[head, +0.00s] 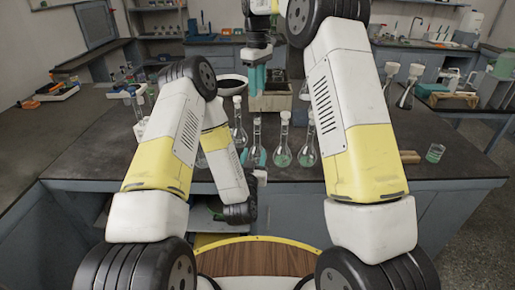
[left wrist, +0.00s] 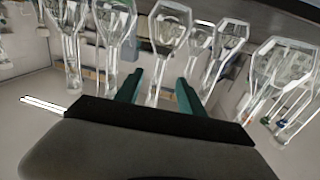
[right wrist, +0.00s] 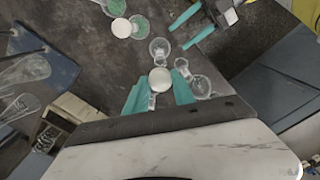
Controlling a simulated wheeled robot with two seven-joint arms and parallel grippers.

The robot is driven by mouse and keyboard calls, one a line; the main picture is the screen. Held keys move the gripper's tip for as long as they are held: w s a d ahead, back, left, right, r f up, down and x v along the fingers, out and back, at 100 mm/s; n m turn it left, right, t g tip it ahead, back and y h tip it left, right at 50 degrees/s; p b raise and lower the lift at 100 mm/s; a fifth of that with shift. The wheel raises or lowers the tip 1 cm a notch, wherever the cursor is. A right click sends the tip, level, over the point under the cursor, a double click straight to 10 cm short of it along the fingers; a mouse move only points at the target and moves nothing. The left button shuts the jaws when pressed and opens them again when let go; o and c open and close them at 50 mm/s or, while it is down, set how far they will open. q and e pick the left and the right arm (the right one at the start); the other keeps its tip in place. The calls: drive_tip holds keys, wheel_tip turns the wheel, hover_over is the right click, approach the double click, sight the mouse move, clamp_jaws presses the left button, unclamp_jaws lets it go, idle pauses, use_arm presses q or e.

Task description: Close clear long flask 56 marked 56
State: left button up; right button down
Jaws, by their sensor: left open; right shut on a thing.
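Several clear long-necked flasks stand near the table's front edge. One flask (head: 257,132) is by my left gripper (head: 254,156). In the left wrist view a clear flask (left wrist: 167,30) has its neck between the spread teal fingers of the left gripper (left wrist: 160,92), which is open. My right gripper (head: 254,78) hangs higher and farther back, fingers down. In the right wrist view the right gripper (right wrist: 159,92) is shut on a white round stopper (right wrist: 160,79). A clear flask (right wrist: 160,47) shows just beyond the stopper. No number 56 can be read.
White-capped flasks with green liquid (head: 283,153) stand close on the right. A small beaker (head: 435,153) stands at the right front. The dark table (head: 90,135) is bare at the left.

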sight(258, 136)
use_arm(q)
drive_tip(key=w, duration=0.4)
drive_tip(key=w+d, duration=0.1)
drive_tip(key=w, duration=0.7)
drive_tip(key=shift+d, duration=0.3)
drive_tip(key=shift+c, duration=0.2)
clamp_jaws()
idle(1.0)
